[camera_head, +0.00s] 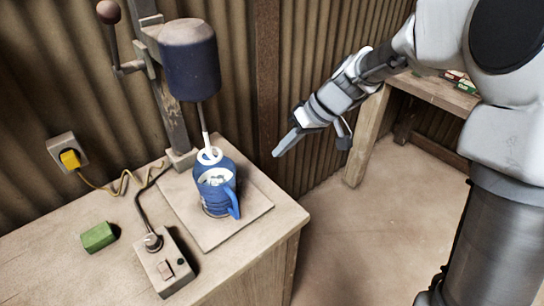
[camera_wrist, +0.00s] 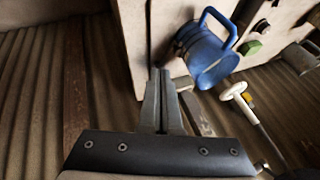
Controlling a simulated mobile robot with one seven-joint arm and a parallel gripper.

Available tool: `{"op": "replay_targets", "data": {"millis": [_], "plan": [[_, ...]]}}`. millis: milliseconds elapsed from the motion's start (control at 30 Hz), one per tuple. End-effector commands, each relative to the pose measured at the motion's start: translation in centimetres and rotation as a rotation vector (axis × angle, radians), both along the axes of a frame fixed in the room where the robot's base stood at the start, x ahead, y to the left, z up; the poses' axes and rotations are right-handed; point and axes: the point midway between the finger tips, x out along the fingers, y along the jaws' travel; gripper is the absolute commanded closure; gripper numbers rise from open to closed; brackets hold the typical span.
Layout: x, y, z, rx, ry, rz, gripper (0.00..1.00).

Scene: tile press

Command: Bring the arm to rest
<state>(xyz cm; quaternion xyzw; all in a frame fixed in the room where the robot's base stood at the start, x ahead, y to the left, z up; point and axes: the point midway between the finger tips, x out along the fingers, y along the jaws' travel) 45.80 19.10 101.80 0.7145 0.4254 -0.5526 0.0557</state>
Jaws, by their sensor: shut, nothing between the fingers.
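My gripper (camera_head: 283,151) is shut and empty in the head view, held in the air to the right of the wooden bench. Its closed fingers (camera_wrist: 160,82) point up the middle of the wrist view. My arm reaches in from the right side of the head view. A blue mug-like container with a handle (camera_head: 232,201) stands on the bench board, under the press, apart from my gripper. It also shows in the wrist view (camera_wrist: 205,58), to the right of my fingertips.
The press with its dark blue cylinder (camera_head: 190,68) stands at the bench's back. A switch box (camera_head: 167,266), a green block (camera_head: 98,237) and a yellow plug (camera_head: 70,159) are to the left. A second wooden table (camera_head: 435,92) stands behind my arm. The floor between is clear.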

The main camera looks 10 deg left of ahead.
Motion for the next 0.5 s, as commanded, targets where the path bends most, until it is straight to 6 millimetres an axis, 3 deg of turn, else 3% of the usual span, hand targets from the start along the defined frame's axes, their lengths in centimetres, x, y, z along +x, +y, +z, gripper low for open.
{"op": "replay_targets", "data": {"millis": [333,500], "plan": [[-0.4,-1.0,1.6,-0.012,-0.004,-0.010,1.00],[-2.6,-3.2,4.5,-0.085,-0.020,-0.077,1.00]]}}
